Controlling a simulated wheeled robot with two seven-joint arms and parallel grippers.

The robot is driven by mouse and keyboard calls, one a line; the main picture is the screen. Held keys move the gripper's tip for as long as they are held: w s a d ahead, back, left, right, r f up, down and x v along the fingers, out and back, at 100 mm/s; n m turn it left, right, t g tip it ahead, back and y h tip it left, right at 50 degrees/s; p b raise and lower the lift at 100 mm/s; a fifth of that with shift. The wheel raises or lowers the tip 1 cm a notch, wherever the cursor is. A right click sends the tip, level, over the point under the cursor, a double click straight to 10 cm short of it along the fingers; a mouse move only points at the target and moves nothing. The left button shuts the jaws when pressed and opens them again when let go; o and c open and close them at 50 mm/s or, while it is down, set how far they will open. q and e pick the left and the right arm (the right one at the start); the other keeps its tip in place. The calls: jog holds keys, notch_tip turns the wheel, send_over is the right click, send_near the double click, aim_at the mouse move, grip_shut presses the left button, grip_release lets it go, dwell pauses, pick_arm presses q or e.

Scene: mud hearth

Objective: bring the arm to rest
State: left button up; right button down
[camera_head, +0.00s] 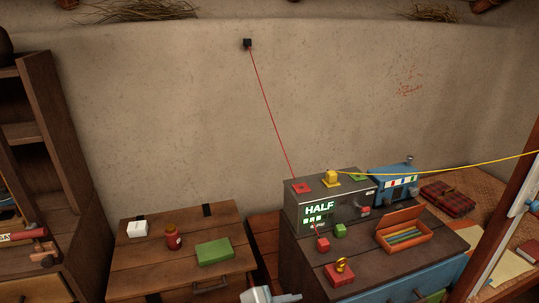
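A pale grey piece (268,295), seemingly part of one of my grippers, shows at the bottom edge in the head view, between the two wooden tables. Most of it is cut off by the frame, and I cannot tell which arm it belongs to or whether its fingers are open or shut. No object is visible in it. No other gripper can be made out. A grey box (348,211) with a lit green "HALF" display stands on the right table. A yellow plug (332,176) on its top carries a yellow cable running right.
A red line runs from a black wall block (247,43) to the grey box. The left table (140,269) holds a white block (137,229), red jar (173,240) and green block (215,251). A pencil box (406,236) and red block (339,275) occupy the right table. Shelves stand left.

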pick_arm(q)
jog(key=s+a+f+n+g+y, duration=0.2)
jog(key=s+a+f+n+y, duration=0.2)
jog(key=s+a+f+n, duration=0.65)
jog(key=s+a+f+n+g+y, duration=0.1)
jog(key=s+a+f+n+y, duration=0.35)
jog(key=s+a, duration=1.2)
notch_tip(320, 180, down, 26)
jog(key=w+a+m+g, duration=0.1)
jog(key=w+a, duration=0.1)
jog(key=s+a+f+g, duration=0.1)
jog(key=s+a+f, duration=0.1)
jog(key=s+f, duration=1.6)
notch_tip(320, 180, down, 2)
jog(key=shift+s+a+f+g, duration=0.1)
jog(key=shift+s+a+g, duration=0.25)
jog(key=shift+a+g, duration=0.05)
